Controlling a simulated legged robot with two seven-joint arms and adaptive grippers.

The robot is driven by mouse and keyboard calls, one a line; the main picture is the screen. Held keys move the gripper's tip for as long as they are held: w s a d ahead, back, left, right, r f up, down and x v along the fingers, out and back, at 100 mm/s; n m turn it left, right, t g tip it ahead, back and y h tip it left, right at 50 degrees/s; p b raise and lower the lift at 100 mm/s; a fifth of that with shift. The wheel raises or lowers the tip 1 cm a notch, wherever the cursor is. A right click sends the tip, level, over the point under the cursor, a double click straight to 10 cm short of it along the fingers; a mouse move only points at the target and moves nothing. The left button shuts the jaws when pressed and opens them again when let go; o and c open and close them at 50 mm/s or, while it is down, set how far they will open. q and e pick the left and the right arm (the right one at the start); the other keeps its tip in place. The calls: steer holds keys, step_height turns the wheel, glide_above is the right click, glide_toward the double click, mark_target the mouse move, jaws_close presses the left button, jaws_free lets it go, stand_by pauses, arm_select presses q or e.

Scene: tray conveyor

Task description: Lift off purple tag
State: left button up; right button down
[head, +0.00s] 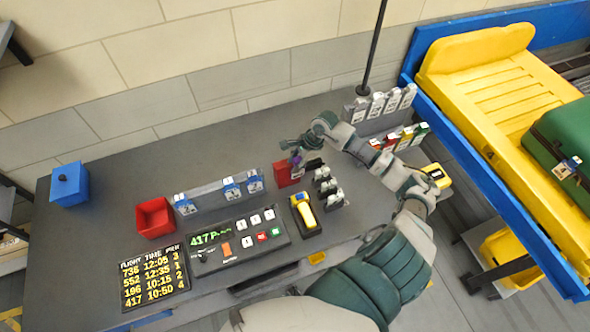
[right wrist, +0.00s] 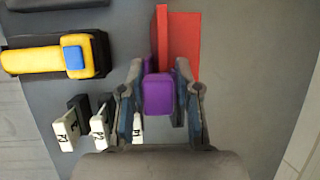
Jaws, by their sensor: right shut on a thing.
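The purple tag (right wrist: 158,94) sits between the two fingers of my right gripper (right wrist: 158,100) in the right wrist view. The gripper is shut on it. In the head view my right gripper (head: 294,152) is over the back of the desk, and only a small purple patch of the tag (head: 296,160) shows by the fingers. A red holder (head: 284,177) stands just below the gripper there. It also shows beyond the tag in the right wrist view (right wrist: 183,40). I cannot tell whether tag and holder touch. My left gripper is out of view.
A yellow scanner (head: 305,213) lies in a dark cradle, close to small white tags (head: 328,190). A rack of colored tags (head: 400,138) stands to the right. A red bin (head: 154,217) and blue box (head: 69,184) are left. A yellow tray (head: 490,90) holds a green suitcase (head: 562,140).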

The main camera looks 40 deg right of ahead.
steer(key=shift+s+d+f, duration=0.15)
steer(key=shift+s+f, duration=0.05)
steer(key=shift+f, duration=0.1)
steer(key=shift+w+a+r, duration=0.1)
steer(key=shift+a+r, duration=0.2)
steer(key=shift+r, duration=0.05)
steer(key=r, duration=0.2)
steer(key=r+b, duration=0.1)
steer(key=r, duration=0.3)
steer(key=shift+s+a+r, duration=0.1)
steer(key=shift+s+a, duration=0.1)
steer(key=shift+s, duration=0.1)
arm_select(q)
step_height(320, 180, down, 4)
steer(key=b, duration=0.2)
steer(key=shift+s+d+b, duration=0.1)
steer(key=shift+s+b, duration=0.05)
steer(key=shift+b, duration=0.25)
arm_select(e)
steer(key=s+d, duration=0.8)
steer(key=d, duration=0.3)
steer(key=shift+d+r, duration=0.15)
steer(key=shift+d, duration=0.2)
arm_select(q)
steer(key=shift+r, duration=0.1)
